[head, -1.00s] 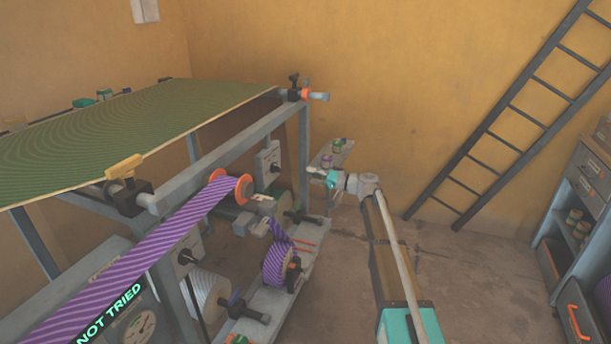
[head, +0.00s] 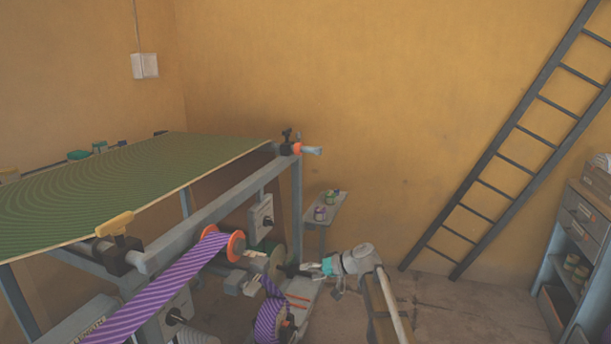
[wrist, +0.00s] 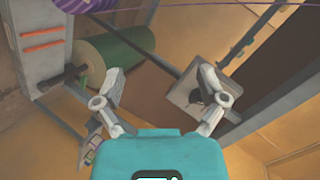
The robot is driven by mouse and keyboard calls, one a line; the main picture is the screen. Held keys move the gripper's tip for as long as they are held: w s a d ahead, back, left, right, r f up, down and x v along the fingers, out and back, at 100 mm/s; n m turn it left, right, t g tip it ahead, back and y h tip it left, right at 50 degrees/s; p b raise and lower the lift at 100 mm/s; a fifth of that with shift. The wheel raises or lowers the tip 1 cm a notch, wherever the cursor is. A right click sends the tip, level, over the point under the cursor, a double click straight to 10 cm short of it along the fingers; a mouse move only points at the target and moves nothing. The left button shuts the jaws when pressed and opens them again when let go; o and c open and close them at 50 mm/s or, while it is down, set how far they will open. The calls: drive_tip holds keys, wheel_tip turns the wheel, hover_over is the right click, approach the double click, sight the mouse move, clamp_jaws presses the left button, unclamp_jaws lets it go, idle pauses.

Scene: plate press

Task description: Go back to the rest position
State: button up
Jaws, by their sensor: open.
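My gripper (head: 308,268) is low in the head view, to the right of the plate press frame (head: 297,205) and close to its lower parts. In the wrist view my gripper (wrist: 165,92) has its two fingers spread wide with nothing between them. Behind the fingers are a green roll (wrist: 115,60), a grey box-shaped fitting (wrist: 190,95) and a dark bar running between the finger tips. I cannot tell whether the fingers touch anything.
A purple striped web (head: 170,285) runs over an orange-flanged roller beneath the green plate (head: 130,170). A small shelf with cans (head: 327,206) stands behind my gripper. A ladder (head: 510,145) leans on the wall, and a drawer cabinet (head: 580,240) stands right. Floor between is clear.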

drive_tip(key=s+d+f+m+g+h, duration=0.1)
drive_tip(key=s+d+f+h, duration=0.3)
drive_tip(key=s, duration=0.5)
drive_tip(key=s+d+f+m+g+h, duration=0.1)
drive_tip(key=s+d+f+h, duration=0.25)
drive_tip(key=s+d, duration=0.35)
drive_tip(key=s+d+f+g+h, duration=0.1)
drive_tip(key=s+d+f+h, duration=0.3)
drive_tip(key=s, duration=0.6)
wheel_tip(320, 180, up, 31)
drive_tip(key=p, duration=3)
drive_tip(key=shift+w+d+r+h, duration=0.15)
drive_tip(key=shift+d+h, duration=0.2)
drive_tip(key=shift+d, duration=0.05)
